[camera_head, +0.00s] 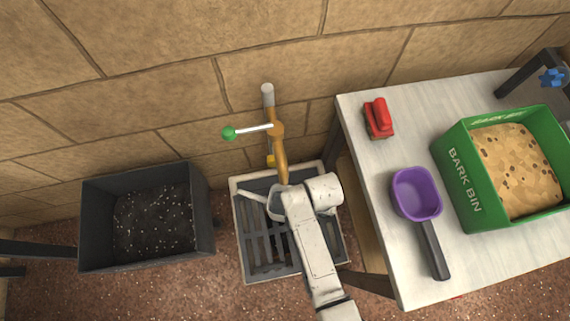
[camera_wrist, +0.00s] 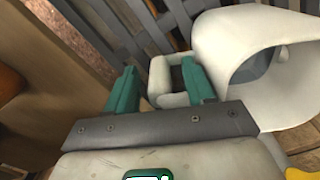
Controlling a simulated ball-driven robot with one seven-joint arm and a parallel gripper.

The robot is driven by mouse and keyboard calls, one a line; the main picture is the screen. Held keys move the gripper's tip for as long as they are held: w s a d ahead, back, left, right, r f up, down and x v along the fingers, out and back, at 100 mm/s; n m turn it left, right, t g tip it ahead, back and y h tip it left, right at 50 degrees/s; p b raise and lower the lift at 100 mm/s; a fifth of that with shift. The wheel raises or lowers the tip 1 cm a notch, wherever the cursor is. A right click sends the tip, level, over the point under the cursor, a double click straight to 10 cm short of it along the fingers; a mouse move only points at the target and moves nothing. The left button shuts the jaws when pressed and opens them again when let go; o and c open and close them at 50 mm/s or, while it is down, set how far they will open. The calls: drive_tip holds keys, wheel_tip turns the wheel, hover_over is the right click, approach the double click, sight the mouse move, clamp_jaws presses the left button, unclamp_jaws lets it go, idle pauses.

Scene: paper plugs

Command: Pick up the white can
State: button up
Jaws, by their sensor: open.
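The white can (camera_wrist: 225,45) fills the upper right of the wrist view, with its wide grey-inside opening facing up and a square loop handle (camera_wrist: 158,78) on its left. My gripper (camera_wrist: 160,82) is open, its two green fingers pointing toward the handle. The right finger overlaps the handle loop in the picture; I cannot tell whether it touches. In the head view the can (camera_head: 257,199) shows partly, under the tap and over the grate, with its thin spout to the left. My arm hides the rest of it and my fingers there.
A brass tap pipe (camera_head: 280,155) with a green-knobbed lever (camera_head: 229,133) stands just above the can. A floor grate (camera_head: 257,262) lies below. A dark bin (camera_head: 148,265) is left. The table (camera_head: 375,175) at right holds a purple scoop (camera_head: 416,193), a red object (camera_head: 379,118) and a green bark bin (camera_head: 462,182).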

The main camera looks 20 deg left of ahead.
drive_tip(key=shift+c, duration=0.2)
clamp_jaws()
idle(0.3)
